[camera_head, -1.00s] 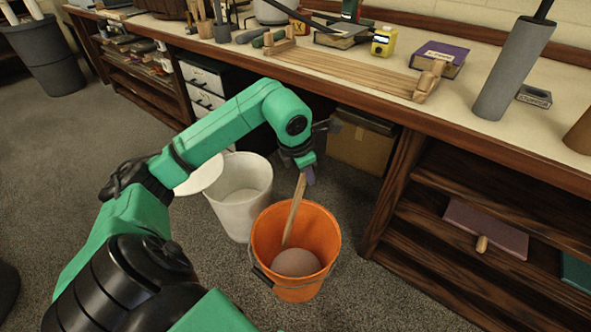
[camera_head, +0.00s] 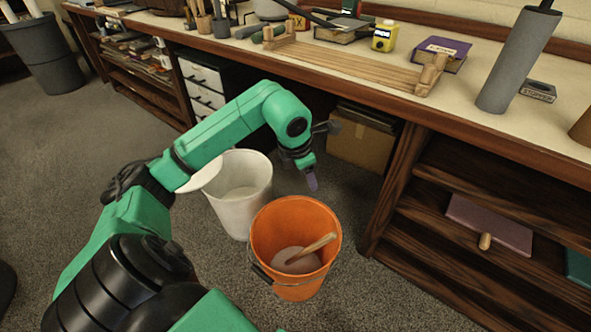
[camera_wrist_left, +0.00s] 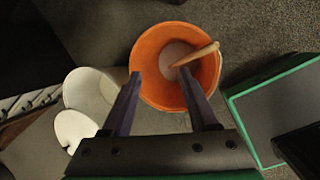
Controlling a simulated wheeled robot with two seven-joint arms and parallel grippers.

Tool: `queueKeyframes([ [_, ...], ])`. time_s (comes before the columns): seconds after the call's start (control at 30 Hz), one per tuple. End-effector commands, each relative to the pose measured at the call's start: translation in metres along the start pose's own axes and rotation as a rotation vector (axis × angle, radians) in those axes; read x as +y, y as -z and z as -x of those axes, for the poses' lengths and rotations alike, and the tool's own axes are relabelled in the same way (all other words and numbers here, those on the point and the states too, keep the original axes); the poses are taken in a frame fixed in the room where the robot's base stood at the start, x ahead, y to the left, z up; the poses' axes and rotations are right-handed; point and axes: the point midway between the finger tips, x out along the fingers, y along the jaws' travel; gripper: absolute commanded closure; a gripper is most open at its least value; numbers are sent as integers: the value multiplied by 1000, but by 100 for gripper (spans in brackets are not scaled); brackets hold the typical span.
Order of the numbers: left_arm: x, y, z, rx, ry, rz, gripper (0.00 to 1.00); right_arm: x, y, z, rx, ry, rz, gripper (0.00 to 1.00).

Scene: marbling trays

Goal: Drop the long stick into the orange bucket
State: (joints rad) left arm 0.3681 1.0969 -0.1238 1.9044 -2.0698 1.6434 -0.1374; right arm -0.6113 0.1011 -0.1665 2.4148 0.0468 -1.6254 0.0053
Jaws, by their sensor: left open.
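The orange bucket (camera_head: 262,236) stands on the floor in front of the workbench; it also shows in the left wrist view (camera_wrist_left: 150,48). The long wooden stick (camera_head: 313,248) is inside it, leaning at a low slant with its lower end in the pale contents and its upper end toward the right wall. The stick also shows in the left wrist view (camera_wrist_left: 195,56). My left gripper (camera_head: 311,182) is above the bucket's back rim, apart from the stick. Its two fingers (camera_wrist_left: 164,100) are spread with nothing between them. My right gripper is in neither view.
A white bucket (camera_head: 240,205) with a lid beside it stands left of the orange one. The workbench (camera_head: 470,118) runs behind, with a wooden rack (camera_head: 345,65) and a grey cylinder (camera_head: 518,65) on top. A cardboard box (camera_head: 358,147) sits underneath.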

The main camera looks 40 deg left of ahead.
Motion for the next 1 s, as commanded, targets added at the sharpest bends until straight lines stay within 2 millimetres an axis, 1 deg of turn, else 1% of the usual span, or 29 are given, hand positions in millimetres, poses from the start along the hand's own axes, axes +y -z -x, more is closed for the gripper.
queueKeyframes([
  [0.1, 1, -1, 9, -1, -1, -1, 40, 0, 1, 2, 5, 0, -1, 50],
  [0.13, 1, -1, 13, -2, -2, -1, 40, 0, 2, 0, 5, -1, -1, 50],
  [0.17, 1, -1, 19, -2, -3, 0, 40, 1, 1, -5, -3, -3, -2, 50],
  [0.27, 2, -2, 46, -3, -5, -1, 40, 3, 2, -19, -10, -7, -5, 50],
  [0.4, 2, -2, 90, -2, -6, -1, 40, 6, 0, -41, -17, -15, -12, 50],
  [0.5, 2, -2, 118, -2, -5, 0, 40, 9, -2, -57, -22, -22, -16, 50],
  [0.6, 1, -1, 136, -1, -3, 0, 40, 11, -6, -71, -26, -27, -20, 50],
  [0.73, 0, 0, 146, 0, 0, 0, 40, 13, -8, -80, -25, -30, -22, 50],
  [1.0, 0, 0, 145, 0, 0, 0, 40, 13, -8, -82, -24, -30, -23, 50],
])
